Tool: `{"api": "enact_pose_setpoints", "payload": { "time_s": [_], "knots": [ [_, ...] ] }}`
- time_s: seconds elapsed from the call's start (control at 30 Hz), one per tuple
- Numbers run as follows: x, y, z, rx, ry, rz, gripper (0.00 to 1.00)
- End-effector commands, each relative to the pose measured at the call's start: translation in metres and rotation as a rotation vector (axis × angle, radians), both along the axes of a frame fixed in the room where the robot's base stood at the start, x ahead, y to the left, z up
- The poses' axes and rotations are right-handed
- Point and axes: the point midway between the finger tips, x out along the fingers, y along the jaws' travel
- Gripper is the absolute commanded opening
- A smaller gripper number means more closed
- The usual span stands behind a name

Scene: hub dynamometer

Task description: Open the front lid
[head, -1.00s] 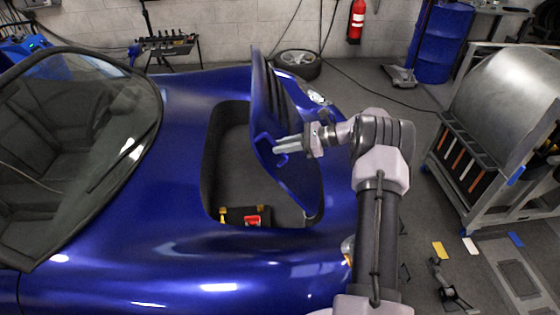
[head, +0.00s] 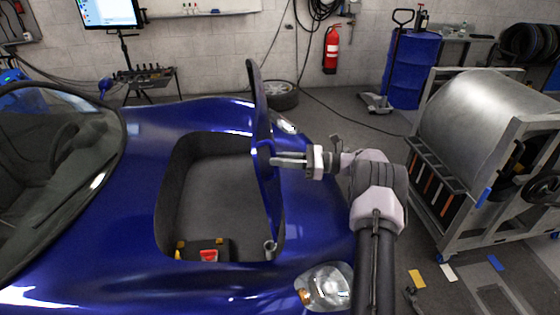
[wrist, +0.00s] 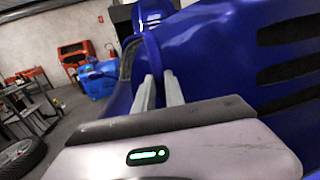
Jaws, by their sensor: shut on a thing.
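The blue front lid (head: 262,125) stands raised, nearly upright and edge-on in the head view, at the right side of the car's front compartment (head: 205,185). The compartment is open to view. In the wrist view the two fingers of my gripper (wrist: 160,90) close on a blue part of the lid, and the slotted lid panel (wrist: 235,60) fills the right side.
The blue car body (head: 120,240) takes up the left and front. A headlight (head: 325,287) lies below my arm. A metal roller stand (head: 490,130) stands at the right. A wheel (head: 280,95) lies on the floor behind the car.

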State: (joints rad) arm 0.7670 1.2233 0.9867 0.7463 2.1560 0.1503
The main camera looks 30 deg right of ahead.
Motion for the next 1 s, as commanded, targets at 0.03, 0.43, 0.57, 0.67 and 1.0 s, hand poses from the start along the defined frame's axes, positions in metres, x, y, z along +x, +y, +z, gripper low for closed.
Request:
{"api": "enact_pose_setpoints", "payload": {
  "time_s": [0.03, 0.43, 0.57, 0.67, 1.0],
  "knots": [
    [0.0, 0.001, -0.002, -0.001, 0.003, 0.002, 0.0],
    [0.0, 0.001, -0.002, -0.001, 0.004, 0.001, 0.36],
    [0.0, 0.001, -0.002, -0.001, 0.003, 0.001, 0.36],
    [0.0, 0.001, -0.001, -0.001, 0.003, 0.001, 0.36],
    [-0.029, -0.044, -0.002, -0.001, 0.002, -0.003, 0.36]
  ]
}}
